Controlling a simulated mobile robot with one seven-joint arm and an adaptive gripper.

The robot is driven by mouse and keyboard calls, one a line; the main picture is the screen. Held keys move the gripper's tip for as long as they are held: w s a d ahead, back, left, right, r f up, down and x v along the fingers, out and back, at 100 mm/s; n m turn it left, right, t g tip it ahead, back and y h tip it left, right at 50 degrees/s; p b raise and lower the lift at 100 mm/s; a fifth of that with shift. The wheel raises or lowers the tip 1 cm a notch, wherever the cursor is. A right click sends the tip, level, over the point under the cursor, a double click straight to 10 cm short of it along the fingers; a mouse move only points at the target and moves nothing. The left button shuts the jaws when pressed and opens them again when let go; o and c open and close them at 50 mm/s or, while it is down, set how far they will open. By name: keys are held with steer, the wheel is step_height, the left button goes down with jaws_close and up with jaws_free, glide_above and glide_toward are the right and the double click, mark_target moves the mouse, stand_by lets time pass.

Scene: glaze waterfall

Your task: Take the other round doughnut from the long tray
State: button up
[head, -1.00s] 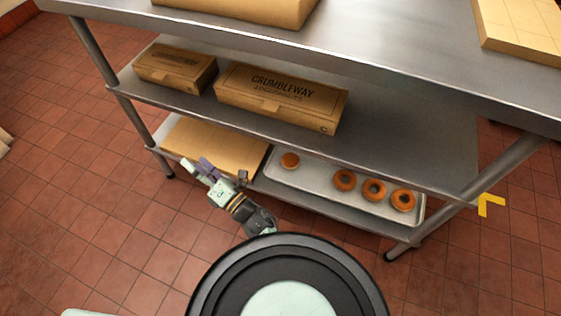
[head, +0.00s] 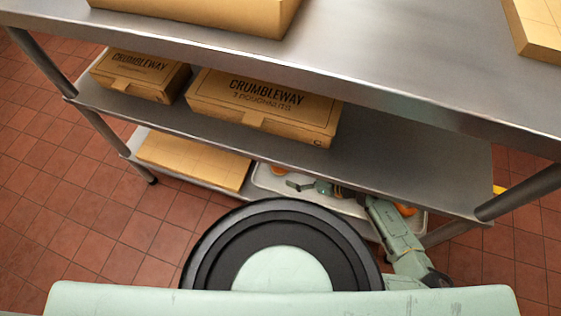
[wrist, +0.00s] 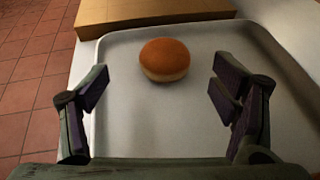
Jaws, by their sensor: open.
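A round doughnut with no hole (wrist: 165,60), brown on top with a pale band, lies near the end of the long metal tray (wrist: 122,130) in the wrist view. My gripper (wrist: 162,82) is open and empty. Its two fingers are spread left and right, nearer the camera than the doughnut and apart from it. In the head view my gripper (head: 300,186) is low over the left part of the tray (head: 262,182). The round doughnut (head: 279,169) shows there only in part, under the shelf edge. My arm hides most of the ring doughnuts; part of one (head: 405,210) shows.
A flat cardboard-coloured box (head: 195,158) lies left of the tray on the bottom shelf. The middle shelf (head: 390,165) overhangs the tray and carries two doughnut boxes (head: 265,105) (head: 140,75). A shelf leg (head: 520,190) stands at the right.

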steer(key=shift+w+d+f+p+x, duration=0.1)
steer(key=shift+p+x, duration=0.1)
steer(key=shift+x, duration=0.95)
steer(key=shift+w+d+f+p+x, duration=0.1)
steer(key=shift+p+x, duration=0.05)
steer(key=shift+x, duration=1.05)
steer(key=shift+d+f+p+x, duration=0.1)
steer(key=shift+f+p+x, duration=0.1)
steer(key=shift+x, duration=0.95)
steer(key=shift+c, duration=0.4)
steer(key=c, duration=1.1)
